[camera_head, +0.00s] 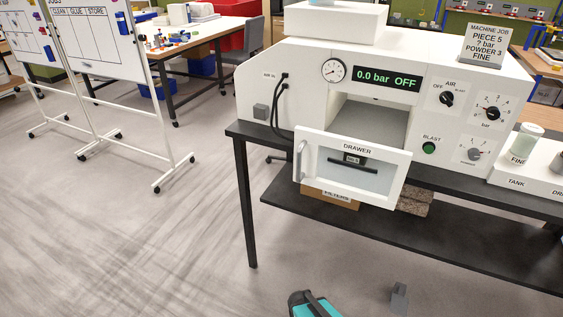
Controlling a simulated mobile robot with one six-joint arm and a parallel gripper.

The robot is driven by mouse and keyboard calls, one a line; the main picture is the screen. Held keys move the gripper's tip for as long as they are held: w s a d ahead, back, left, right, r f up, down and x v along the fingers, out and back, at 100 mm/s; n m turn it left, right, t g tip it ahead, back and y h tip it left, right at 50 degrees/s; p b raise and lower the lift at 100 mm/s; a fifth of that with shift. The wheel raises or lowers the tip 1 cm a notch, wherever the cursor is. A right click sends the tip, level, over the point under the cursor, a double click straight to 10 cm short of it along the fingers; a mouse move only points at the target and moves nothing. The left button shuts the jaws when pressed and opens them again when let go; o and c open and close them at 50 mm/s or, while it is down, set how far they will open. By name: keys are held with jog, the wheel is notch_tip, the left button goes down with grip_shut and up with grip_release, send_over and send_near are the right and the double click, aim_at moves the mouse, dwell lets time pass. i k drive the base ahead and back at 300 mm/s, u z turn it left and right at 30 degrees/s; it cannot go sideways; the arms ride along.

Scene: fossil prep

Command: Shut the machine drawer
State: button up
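The white machine (296,62) stands on a dark bench, and its display reads 0.0 bar OFF. Its drawer (393,175) is pulled out towards me. The drawer front is labelled DRAWER and has a window and a pale upright handle (301,160) at its left end. A small dark tag shows inside the window. Behind and above the drawer front, the machine's chamber opening is exposed. I cannot make out my gripper in this view.
Below the drawer, the bench's lower shelf (300,205) holds a FILTERS box (330,198) and brown blocks (414,203). A teal and dark shape (312,308) and a small grey piece (399,298) show near the bottom edge. Whiteboards (105,40) stand at left; the floor between is clear.

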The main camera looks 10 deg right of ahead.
aim_at(318, 163)
jog(key=u, duration=0.85)
jog(key=k, duration=1.4)
jog(key=u, duration=0.35)
jog(key=i, duration=1)
